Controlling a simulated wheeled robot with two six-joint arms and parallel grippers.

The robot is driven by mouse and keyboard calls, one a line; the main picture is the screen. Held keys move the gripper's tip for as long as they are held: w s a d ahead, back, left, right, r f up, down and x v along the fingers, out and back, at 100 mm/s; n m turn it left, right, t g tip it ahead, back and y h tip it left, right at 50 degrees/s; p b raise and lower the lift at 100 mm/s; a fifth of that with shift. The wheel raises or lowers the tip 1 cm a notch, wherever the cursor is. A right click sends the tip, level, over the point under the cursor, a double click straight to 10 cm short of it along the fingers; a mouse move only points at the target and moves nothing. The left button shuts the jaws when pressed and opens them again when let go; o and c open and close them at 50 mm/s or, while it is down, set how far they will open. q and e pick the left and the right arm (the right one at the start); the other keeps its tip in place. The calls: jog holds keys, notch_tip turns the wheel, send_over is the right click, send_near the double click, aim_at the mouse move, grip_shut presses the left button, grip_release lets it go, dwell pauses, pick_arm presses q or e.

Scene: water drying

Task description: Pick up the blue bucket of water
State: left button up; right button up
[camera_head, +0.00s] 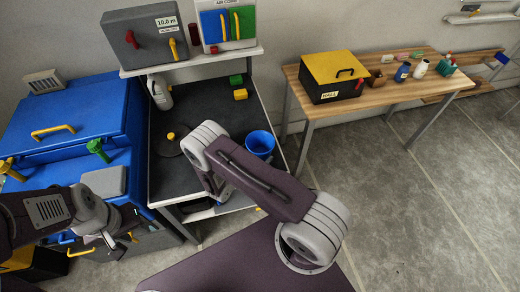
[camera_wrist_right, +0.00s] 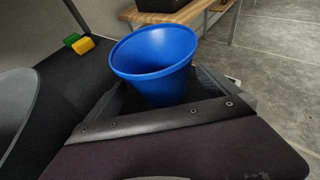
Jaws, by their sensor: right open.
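The blue bucket (camera_head: 260,142) stands upright near the right edge of the dark counter (camera_head: 188,107). In the right wrist view the bucket (camera_wrist_right: 155,60) fills the middle, with its open rim facing up. No water surface can be made out inside. My right gripper (camera_wrist_right: 160,92) is open, with a dark finger on either side of the bucket's lower part; I cannot tell whether they touch it. In the head view my right arm hides most of that gripper. My left gripper (camera_head: 122,230) is at the lower left, away from the bucket, its fingers unclear.
Green and yellow blocks (camera_head: 238,88) lie behind the bucket. A grey spray bottle (camera_head: 159,91) and a dark round disc (camera_head: 170,136) are on the counter. Blue cabinets (camera_head: 75,110) stand left. A wooden table (camera_head: 400,85) with a yellow-lidded box (camera_head: 335,75) stands right, beyond clear floor.

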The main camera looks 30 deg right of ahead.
jog(key=x, duration=0.3)
jog(key=shift+s+a, duration=0.1)
jog(key=shift+a, duration=0.05)
jog(key=c, duration=1.4)
jog(key=shift+c, duration=0.2)
jog(key=shift+r, duration=0.75)
notch_tip(320, 180, up, 3)
jog(key=shift+f, duration=0.1)
jog(key=s+d+r, duration=0.5)
jog(key=s+r, duration=0.1)
jog(key=s, duration=0.4)
jog(key=shift+s+r+b, duration=0.2)
jog(key=shift+r+b, duration=0.15)
